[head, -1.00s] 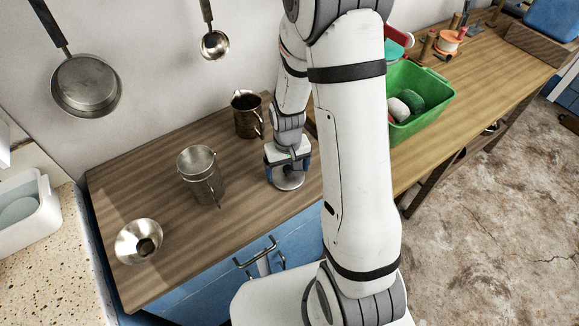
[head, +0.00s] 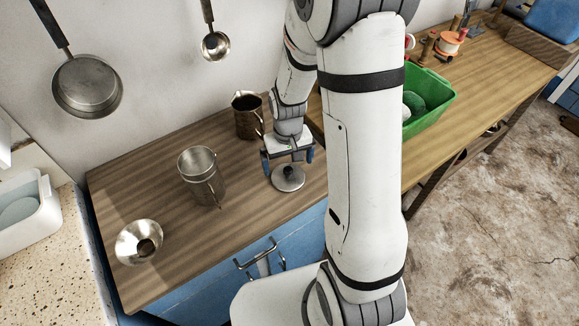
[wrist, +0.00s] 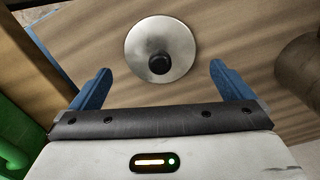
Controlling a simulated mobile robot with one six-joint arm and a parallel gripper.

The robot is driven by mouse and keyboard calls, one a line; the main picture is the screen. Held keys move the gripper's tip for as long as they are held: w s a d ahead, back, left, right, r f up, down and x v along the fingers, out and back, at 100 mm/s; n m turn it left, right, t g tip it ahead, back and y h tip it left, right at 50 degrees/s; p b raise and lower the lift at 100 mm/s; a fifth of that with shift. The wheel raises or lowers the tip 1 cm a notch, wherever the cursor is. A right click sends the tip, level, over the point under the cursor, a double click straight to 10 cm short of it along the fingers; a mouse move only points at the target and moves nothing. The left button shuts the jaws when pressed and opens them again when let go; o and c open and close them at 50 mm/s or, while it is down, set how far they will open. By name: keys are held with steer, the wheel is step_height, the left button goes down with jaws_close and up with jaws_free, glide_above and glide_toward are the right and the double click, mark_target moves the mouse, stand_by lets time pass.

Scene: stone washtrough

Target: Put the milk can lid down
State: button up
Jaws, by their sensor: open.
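The milk can lid (head: 288,179), a round metal disc with a dark knob, lies flat on the wooden counter near its front edge. It also shows in the wrist view (wrist: 160,48), knob towards the camera. My gripper (head: 287,163) is open and empty just above the lid, with its blue fingers apart and clear of it. In the wrist view my gripper (wrist: 160,77) has one finger to each side, and the lid lies beyond the fingertips. A metal can (head: 202,178) with a side handle and an open top stands on the counter to the left of the lid.
A dark metal jug (head: 247,117) stands behind the lid, near the wall. A metal funnel (head: 139,242) lies at the counter's left front. A green bin (head: 428,115) is on the right. The wooden counter (head: 240,220) is bare between can and lid.

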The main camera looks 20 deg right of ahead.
mark_target(288, 169)
step_height(288, 169, up, 8)
steer(key=s+r+t, duration=0.3)
steer(key=s+r, duration=0.9)
steer(key=s, duration=0.2)
steer(key=shift+d+r+m, duration=0.25)
steer(key=shift+r+m, duration=0.05)
steer(key=shift+r, duration=0.1)
steer(key=shift+s, duration=0.1)
